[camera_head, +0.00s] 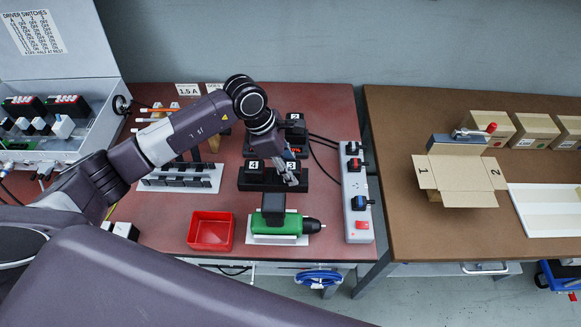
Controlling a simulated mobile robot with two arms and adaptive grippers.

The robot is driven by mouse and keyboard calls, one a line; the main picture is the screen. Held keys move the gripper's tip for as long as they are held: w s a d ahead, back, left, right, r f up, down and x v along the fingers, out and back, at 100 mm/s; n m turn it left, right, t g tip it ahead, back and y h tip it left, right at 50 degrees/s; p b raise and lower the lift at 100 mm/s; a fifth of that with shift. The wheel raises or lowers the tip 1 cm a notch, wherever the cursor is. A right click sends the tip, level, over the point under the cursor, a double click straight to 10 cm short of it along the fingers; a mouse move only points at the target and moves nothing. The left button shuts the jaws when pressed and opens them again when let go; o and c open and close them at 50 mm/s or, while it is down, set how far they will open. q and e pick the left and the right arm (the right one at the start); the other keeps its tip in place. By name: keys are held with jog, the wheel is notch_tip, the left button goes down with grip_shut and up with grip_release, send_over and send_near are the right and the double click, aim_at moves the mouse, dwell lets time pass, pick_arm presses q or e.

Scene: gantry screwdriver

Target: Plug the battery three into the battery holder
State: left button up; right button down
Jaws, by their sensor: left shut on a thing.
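My left gripper (290,181) reaches in from the left and is shut on battery three (291,168), a black block with a white "3" label. Battery three is at the right end of a black battery holder (265,186). Battery four (254,166), with a white "4" label, stands at the left of the same holder. The gripper hides part of battery three, so I cannot tell whether it is fully seated. My right gripper is not in view.
A green screwdriver (289,223) lies in front of the holder, beside a red bin (210,231). A power strip (357,195) runs along the table's right edge. Another black unit (295,132) stands behind. The right-hand table carries a cardboard box (459,174).

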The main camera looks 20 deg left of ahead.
pick_arm(q)
jog(key=o, duration=1.4)
jog(key=shift+f, duration=0.1)
jog(key=shift+p+v, duration=1.4)
jog(key=shift+v, duration=1.35)
